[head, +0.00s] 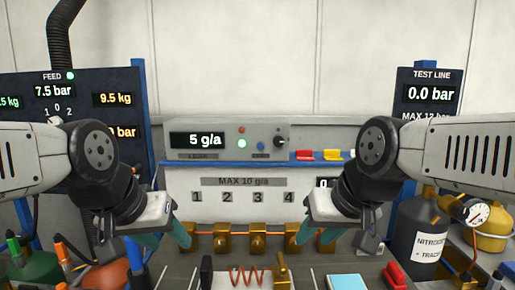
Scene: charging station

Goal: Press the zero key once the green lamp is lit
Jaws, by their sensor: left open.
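The grey meter box (226,139) stands at the back middle, with its display (197,140) reading 5 g/a. A green lamp (241,143) glows on its front, below a small dull red lamp (241,130). A blue key (261,146) sits right of the lamps; its label is too small to read, so I cannot confirm it is the zero key. My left gripper (164,241) is open and empty, in front of and below the box at left. My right gripper (316,236) is open and empty, below and right of the box. Neither touches the box.
A black knob (280,141) is beside the blue key. Brass valves (257,242) line the bench below a MAX 10 g/a panel (243,182). Red (305,155) and yellow (332,155) pieces lie right of the box. A grey nitrogen cylinder (419,228) stands at right.

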